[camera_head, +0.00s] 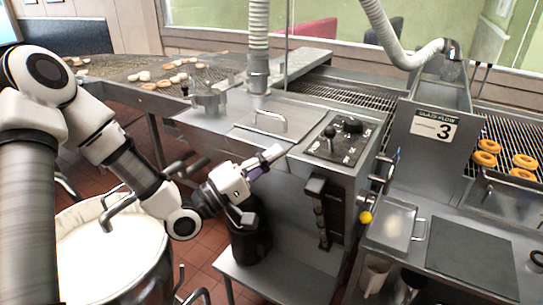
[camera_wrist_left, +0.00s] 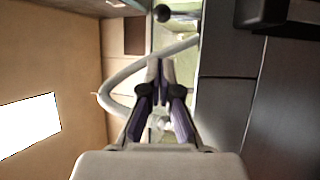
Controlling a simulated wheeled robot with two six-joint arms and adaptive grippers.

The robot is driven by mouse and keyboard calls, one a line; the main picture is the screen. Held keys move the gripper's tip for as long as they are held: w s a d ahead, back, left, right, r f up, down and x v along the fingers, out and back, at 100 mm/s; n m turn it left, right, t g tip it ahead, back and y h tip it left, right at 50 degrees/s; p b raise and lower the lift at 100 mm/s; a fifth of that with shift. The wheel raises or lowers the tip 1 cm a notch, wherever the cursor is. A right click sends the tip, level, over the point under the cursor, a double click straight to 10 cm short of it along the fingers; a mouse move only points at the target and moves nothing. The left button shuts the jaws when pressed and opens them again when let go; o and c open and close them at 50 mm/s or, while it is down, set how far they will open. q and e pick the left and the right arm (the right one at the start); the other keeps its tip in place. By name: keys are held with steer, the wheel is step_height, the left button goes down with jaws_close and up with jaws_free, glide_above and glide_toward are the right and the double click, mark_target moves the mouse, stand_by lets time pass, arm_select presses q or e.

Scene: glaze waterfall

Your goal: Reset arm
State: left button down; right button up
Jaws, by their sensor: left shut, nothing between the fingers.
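My left arm (camera_head: 130,165) comes in from the left in the head view. Its gripper (camera_head: 268,160) reaches to the front of the steel glaze machine (camera_head: 270,130), left of the control panel. In the left wrist view the gripper (camera_wrist_left: 160,75) is shut, with its purple-edged fingers together and nothing between them. The control panel (camera_head: 340,138) has a black lever (camera_head: 330,133) and a black knob (camera_head: 352,124). I cannot tell whether the fingertips touch the machine. My right gripper is in neither view.
A large white-lined vat (camera_head: 110,250) stands below my left arm. A conveyor at right carries orange donuts (camera_head: 487,158) beside a sign numbered 3 (camera_head: 433,128). A steel tray (camera_head: 398,222) and a dark mat (camera_head: 470,252) lie on the right counter. A ribbed hose (camera_head: 258,40) hangs above.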

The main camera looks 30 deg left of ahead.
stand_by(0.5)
arm_select(q)
steer(key=s+d+f+g+y, duration=0.1)
steer(key=s+d+f+g, duration=0.15)
steer(key=f, duration=0.75)
steer(key=s+d+f+m+g+y, duration=0.1)
steer(key=s+d+f+g+y, duration=0.2)
steer(key=f, duration=0.7)
steer(key=s+d+f+g, duration=0.2)
steer(key=f+g, duration=0.2)
steer(key=f, duration=0.6)
steer(key=s+a+f+m+g+y, duration=0.3)
steer(key=s+f+m+g, duration=0.1)
steer(key=s+f, duration=0.3)
steer(key=s+a+f+m+g+y, duration=0.3)
steer(key=s+f, duration=0.4)
steer(key=s, duration=0.5)
steer(key=shift+a+f+m+g+y, duration=0.25)
steer(key=shift+m+g+y, duration=0.45)
steer(key=shift+g, duration=0.45)
steer(key=shift+d, duration=0.1)
